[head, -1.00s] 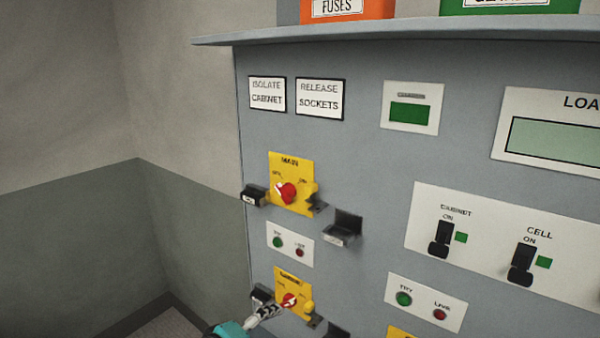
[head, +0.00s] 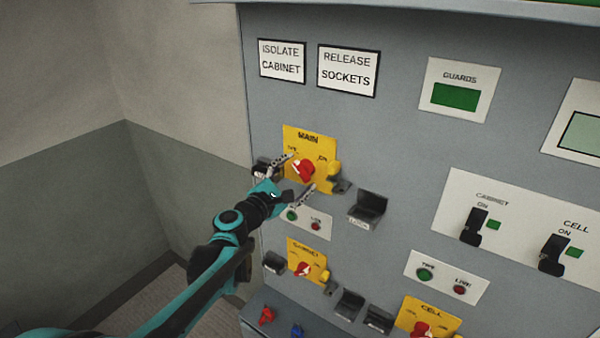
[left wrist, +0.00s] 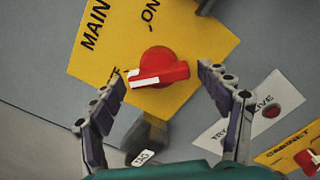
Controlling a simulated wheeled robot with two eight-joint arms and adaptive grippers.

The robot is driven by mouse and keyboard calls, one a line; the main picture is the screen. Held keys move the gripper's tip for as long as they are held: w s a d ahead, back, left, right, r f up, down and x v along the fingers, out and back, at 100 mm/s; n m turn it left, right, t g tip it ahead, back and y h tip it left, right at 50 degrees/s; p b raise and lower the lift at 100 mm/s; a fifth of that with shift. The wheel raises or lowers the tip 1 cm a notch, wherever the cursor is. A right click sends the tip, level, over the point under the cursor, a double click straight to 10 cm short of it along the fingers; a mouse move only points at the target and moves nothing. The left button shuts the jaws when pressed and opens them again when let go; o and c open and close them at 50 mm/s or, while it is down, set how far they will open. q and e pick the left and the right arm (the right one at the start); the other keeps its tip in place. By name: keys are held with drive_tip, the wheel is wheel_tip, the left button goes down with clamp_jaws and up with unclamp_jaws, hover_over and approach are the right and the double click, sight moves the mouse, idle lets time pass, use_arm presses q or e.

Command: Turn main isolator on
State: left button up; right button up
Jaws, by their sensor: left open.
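The main isolator is a red rotary knob (head: 303,171) on a yellow plate (head: 321,147) marked MAIN, with ON at its right. The knob's white mark points to the upper left in the head view, away from ON. In the left wrist view the red knob (left wrist: 158,68) lies between the fingertips, its white mark toward the left finger. My left gripper (head: 301,173) is open, with one finger on each side of the knob. I cannot tell whether either finger touches it. The left gripper (left wrist: 162,74) holds nothing. My right gripper is not in view.
A dark tag holder (head: 266,168) sits left of the main plate and a dark bracket (head: 367,207) to its right. Below are an indicator plate (head: 322,215) and a yellow cabinet isolator (head: 306,262). A switch panel (head: 520,215) stands right. Open space lies left of the cabinet.

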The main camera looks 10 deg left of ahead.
use_arm(q)
drive_tip(key=shift+w+d, duration=0.2)
drive_tip(key=shift+w, duration=0.15)
drive_tip(key=c, duration=1.2)
drive_tip(key=shift+m, duration=0.3)
drive_tip(key=m, duration=0.3)
drive_tip(key=shift+r+m, duration=0.1)
drive_tip(key=shift+m, duration=0.2)
drive_tip(key=m, duration=0.4)
drive_tip(key=shift+a+r+m, duration=0.1)
drive_tip(key=shift+r+m, duration=0.05)
drive_tip(key=shift+m, duration=0.15)
drive_tip(key=m, duration=0.4)
drive_tip(key=shift+r+m, duration=0.1)
drive_tip(key=shift+m, duration=0.2)
drive_tip(key=shift+m+b, duration=0.3)
drive_tip(key=shift+m, duration=2)
